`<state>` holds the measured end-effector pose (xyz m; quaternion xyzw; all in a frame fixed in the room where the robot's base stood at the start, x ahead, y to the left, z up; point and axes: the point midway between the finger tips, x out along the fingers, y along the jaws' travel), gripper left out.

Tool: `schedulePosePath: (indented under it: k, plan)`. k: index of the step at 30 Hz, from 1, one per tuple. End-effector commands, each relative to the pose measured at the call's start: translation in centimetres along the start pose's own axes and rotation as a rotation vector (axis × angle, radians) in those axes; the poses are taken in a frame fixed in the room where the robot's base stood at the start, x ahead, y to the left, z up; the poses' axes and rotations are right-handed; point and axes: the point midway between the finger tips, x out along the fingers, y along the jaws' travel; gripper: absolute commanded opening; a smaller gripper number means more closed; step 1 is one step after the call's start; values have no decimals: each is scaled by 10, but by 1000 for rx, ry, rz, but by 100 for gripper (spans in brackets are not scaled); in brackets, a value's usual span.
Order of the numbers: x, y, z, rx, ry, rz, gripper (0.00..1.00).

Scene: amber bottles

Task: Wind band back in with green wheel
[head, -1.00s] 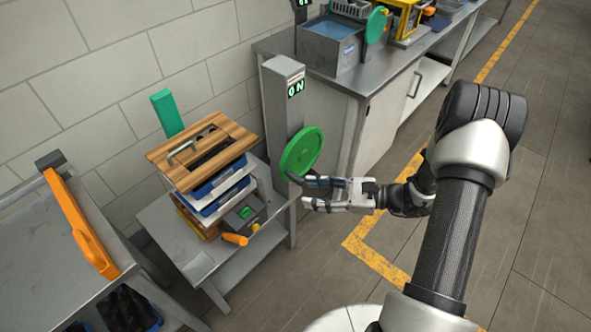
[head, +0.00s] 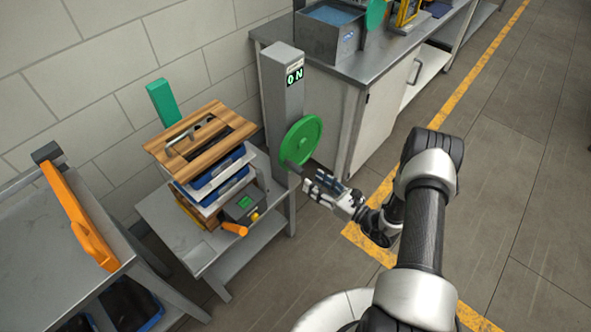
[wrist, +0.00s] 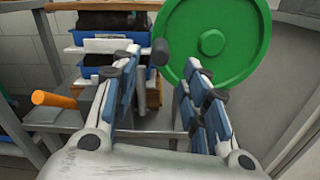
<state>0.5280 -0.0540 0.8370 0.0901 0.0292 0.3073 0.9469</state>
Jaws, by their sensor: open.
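The green wheel (head: 301,140) is a round disc on the side of a grey post (head: 282,85) whose display reads "ON". It also fills the upper right of the wrist view (wrist: 213,42). A dark knob (wrist: 160,52) shows at the wheel's left edge, near the fingertips. My gripper (head: 312,181) is open and empty, just below and right of the wheel in the head view. In the wrist view its fingers (wrist: 163,64) are spread, with the knob appearing between their tips; I cannot tell whether they touch it. I cannot make out the band.
A low table (head: 172,222) left of the post holds stacked blue trays (head: 215,180) under a wooden board (head: 200,142), and a small device with an orange handle (head: 234,229). A workbench (head: 345,70) stands behind the post. Open floor lies to the right.

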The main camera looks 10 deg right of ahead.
Motion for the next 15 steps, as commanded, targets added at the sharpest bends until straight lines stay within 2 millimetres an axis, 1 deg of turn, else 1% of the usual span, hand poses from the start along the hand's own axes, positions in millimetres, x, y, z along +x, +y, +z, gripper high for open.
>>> schedulePosePath:
  k: [1,6,10,15]
  plan:
    - [13,2,-1,-2,0,6,41]
    - [49,1,-2,-3,1,5,41]
    - [70,1,-1,-2,0,4,41]
    - [87,0,0,-1,0,2,41]
